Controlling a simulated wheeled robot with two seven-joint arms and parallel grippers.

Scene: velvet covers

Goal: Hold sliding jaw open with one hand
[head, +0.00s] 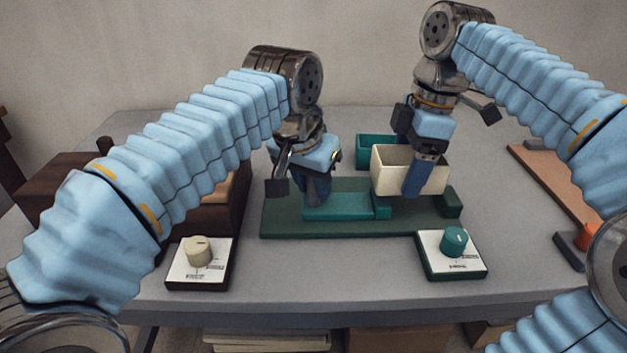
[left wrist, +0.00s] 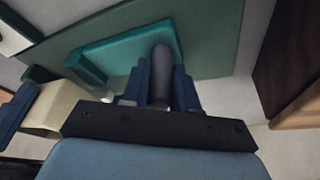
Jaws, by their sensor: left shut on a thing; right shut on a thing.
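A teal sliding jaw (head: 345,206) lies on a dark green base plate (head: 290,222) in the middle of the table. My left gripper (head: 318,192) is shut on the jaw's upright dark grey handle, clear between the fingers in the left wrist view (left wrist: 161,75). A raised teal lip (head: 382,207) forms the jaw's right end, and a fixed green block (head: 448,203) stands at the plate's right end. My right gripper (head: 416,182) is shut on the near wall of a cream open box (head: 387,170), over the gap between lip and block. I cannot tell whether the box touches the plate.
A teal box (head: 368,148) stands behind the cream one. Panels with a cream knob (head: 199,251) and a teal knob (head: 454,242) sit near the front edge. A dark wooden box (head: 225,205) stands left; a brown board (head: 547,178) and an orange-topped object (head: 587,237) lie right.

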